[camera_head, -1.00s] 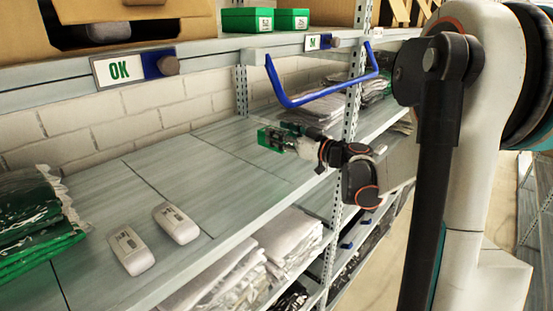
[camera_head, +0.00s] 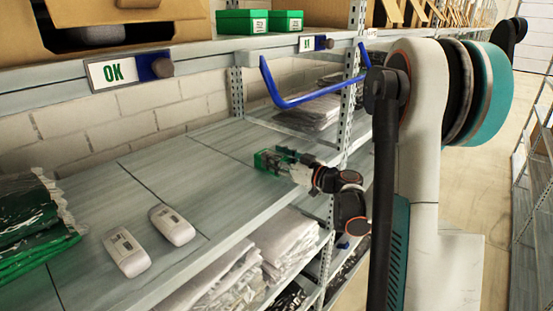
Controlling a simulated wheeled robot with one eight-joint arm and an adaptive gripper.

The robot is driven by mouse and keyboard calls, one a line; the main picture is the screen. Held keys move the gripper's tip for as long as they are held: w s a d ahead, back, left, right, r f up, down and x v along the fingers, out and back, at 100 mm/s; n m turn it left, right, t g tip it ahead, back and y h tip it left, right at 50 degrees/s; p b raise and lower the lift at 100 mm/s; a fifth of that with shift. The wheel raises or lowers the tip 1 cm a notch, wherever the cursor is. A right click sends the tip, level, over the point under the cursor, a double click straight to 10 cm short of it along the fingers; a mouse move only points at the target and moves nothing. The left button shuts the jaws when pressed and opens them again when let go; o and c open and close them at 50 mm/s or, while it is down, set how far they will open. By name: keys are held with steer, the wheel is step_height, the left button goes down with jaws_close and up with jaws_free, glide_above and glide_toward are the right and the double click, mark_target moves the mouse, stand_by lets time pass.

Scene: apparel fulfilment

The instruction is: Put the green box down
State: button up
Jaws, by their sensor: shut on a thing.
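The green box (camera_head: 264,160) is at the end of my gripper (camera_head: 282,156), over the right part of the middle shelf (camera_head: 215,145). My gripper is shut on the box and reaches in from the right. The box is low and near the shelf surface; I cannot tell whether it touches it. The fingers hide part of the box.
Two white devices (camera_head: 172,225) and green bagged garments (camera_head: 35,222) lie on the shelf at left. Two green boxes (camera_head: 243,22) stand on the upper shelf. A blue bar (camera_head: 310,97) hangs above my gripper. The shelf's middle is clear.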

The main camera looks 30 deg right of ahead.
steer(key=o, duration=1)
steer(key=shift+f, duration=0.1)
steer(key=b+v, duration=0.1)
steer(key=v, duration=1.1)
